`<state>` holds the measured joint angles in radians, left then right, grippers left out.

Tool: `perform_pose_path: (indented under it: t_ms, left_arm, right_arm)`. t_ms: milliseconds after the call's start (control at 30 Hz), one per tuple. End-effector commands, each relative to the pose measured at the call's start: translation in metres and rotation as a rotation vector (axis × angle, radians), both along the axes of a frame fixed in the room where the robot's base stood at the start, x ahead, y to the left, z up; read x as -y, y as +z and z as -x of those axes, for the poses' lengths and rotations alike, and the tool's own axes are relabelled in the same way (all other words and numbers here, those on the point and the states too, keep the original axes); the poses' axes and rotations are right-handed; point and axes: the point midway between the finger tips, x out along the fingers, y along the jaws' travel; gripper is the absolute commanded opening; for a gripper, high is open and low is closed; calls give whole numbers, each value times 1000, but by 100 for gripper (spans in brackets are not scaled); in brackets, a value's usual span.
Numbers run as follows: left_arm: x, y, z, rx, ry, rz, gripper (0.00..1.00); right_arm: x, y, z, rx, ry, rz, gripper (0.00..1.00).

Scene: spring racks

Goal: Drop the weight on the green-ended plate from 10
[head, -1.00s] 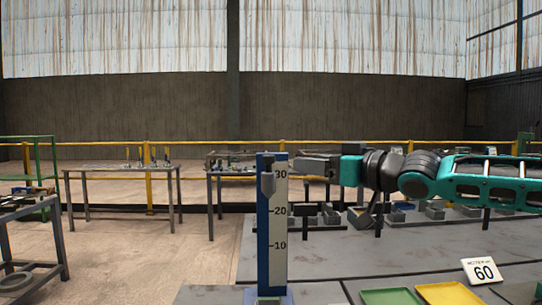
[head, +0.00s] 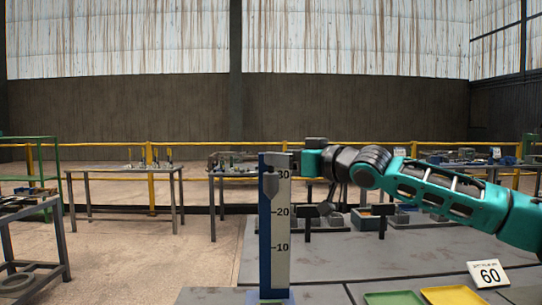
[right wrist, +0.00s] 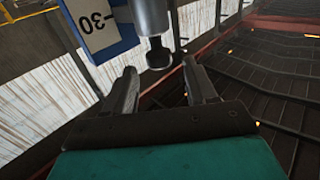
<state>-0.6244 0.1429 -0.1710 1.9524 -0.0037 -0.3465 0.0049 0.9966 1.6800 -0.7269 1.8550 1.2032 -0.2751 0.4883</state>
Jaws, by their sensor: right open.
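A grey weight (head: 271,184) with a tapered lower end is at the upper part of a blue and white scale post (head: 282,235), near the 30 mark. In the right wrist view, a grey cylinder with a dark knob (right wrist: 158,56) is ahead, between and beyond the open fingers. My right gripper (head: 314,143) is beside the post's top, right of it, and empty; its open fingers show in the right wrist view (right wrist: 155,88). The base of the post is cut off by the frame, with some green there; I cannot make out a green-ended plate. My left gripper is out of view.
A green tray (head: 393,298) and a yellow tray (head: 452,296) lie at the front right. Grey bins (head: 365,220) and tables stand behind. The grey surface right of the post is mostly clear.

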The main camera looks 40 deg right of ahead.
Motion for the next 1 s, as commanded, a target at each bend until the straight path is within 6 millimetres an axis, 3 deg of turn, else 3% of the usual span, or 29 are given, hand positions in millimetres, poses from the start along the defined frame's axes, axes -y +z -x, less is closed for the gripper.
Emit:
perform_pose_path:
  t_ms: [300, 733, 1000]
  left_arm:
    - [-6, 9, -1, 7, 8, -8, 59]
    - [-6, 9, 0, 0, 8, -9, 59]
    - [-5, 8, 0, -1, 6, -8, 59]
  right_arm:
    - [-3, 1, -36, 1, 0, -2, 56]
    - [-4, 0, -43, -2, -1, 1, 56]
    - [-4, 0, -43, -1, 0, 0, 32]
